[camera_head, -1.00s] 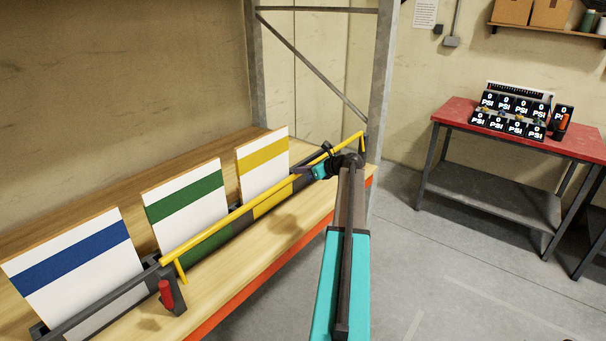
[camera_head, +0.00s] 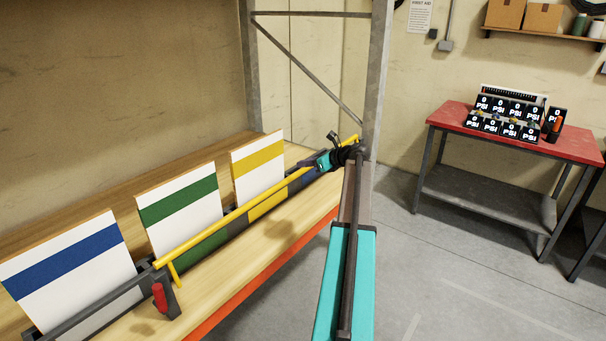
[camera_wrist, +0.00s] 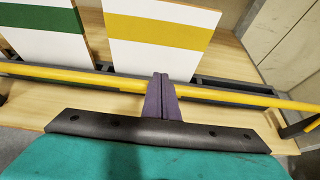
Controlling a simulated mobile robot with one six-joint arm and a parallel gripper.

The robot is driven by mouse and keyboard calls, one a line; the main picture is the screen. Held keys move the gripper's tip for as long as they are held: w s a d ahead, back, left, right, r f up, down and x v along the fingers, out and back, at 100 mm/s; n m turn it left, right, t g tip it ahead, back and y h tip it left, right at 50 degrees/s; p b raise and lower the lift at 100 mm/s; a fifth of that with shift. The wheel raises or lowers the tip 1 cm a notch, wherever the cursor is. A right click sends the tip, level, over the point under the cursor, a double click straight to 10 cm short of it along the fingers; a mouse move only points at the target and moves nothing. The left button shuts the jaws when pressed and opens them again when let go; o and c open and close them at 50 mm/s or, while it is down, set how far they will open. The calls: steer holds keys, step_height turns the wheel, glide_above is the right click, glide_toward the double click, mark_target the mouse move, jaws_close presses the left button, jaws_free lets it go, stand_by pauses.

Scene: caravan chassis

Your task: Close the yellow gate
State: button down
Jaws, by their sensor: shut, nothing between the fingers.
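The yellow gate (camera_head: 222,223) is a long yellow bar with a bent end, running diagonally along the dark rail in front of the panels. Its near end sits by a dark bracket with a red handle (camera_head: 159,297). My gripper (camera_head: 322,160) is at the gate's far part, with the arm covering some of it. In the wrist view, the purple fingers (camera_wrist: 161,98) are together and empty, crossing over the yellow bar (camera_wrist: 105,82). I cannot tell whether they touch it.
White panels with blue (camera_head: 65,262), green (camera_head: 180,206) and yellow (camera_head: 257,163) stripes stand behind the rail on a wooden bench (camera_head: 265,248). A grey metal post (camera_head: 376,80) rises close to my arm. A red table (camera_head: 450,115) with displays stands at right. Floor between is clear.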

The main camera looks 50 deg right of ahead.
steer(key=shift+r+b, duration=0.7)
steer(key=shift+r, duration=1.75)
steer(key=shift+s, duration=0.2)
